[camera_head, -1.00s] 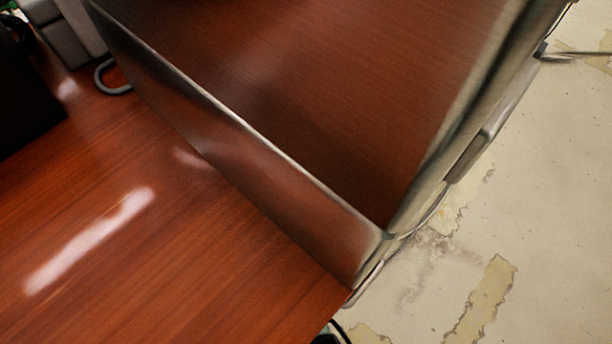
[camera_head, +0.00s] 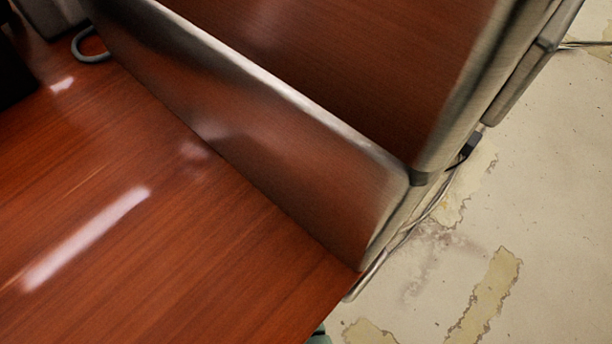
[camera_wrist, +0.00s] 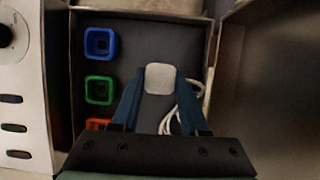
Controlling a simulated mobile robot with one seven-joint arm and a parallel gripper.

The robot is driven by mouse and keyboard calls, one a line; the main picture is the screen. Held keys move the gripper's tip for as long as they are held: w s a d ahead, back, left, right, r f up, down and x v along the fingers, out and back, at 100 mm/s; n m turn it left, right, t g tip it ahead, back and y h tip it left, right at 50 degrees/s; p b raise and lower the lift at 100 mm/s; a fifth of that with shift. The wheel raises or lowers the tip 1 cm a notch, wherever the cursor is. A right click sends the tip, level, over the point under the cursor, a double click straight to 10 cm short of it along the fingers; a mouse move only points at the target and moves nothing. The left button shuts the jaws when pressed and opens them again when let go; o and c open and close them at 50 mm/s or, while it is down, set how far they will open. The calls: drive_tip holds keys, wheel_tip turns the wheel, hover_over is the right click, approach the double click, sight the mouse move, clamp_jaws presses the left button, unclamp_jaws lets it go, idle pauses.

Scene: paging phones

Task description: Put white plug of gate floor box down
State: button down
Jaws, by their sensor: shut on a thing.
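My gripper (camera_wrist: 160,84) shows in the wrist view with two dark blue fingers. It is shut on the white plug (camera_wrist: 160,76), a pale rounded block between the fingertips. A white cord (camera_wrist: 172,124) loops beside and behind the right finger. Beyond the plug is an open dark grey box (camera_wrist: 140,27) with a blue square frame (camera_wrist: 101,42), a green one (camera_wrist: 99,90) and an orange one (camera_wrist: 98,124) down its left side. The plug's height above the box floor is hard to tell. Neither gripper nor plug shows in the head view.
A white panel (camera_wrist: 32,88) with dark slots and a black knob (camera_wrist: 6,35) stands left of the box. A brown surface (camera_wrist: 275,75) lies to the right. The head view shows a reddish wooden desk (camera_head: 110,190), a metallic divider (camera_head: 290,150) and worn pale floor (camera_head: 545,180).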

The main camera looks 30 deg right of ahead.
drive_tip(key=shift+f+b, duration=0.85)
drive_tip(key=shift+f, duration=0.5)
drive_tip(key=shift+f, duration=0.2)
drive_tip(key=shift+c, duration=2.1)
unclamp_jaws()
drive_tip(key=shift+r, duration=0.1)
drive_tip(key=p+v, duration=0.9)
drive_tip(key=v, duration=0.3)
drive_tip(key=shift+r, duration=0.1)
drive_tip(key=shift+w, duration=0.1)
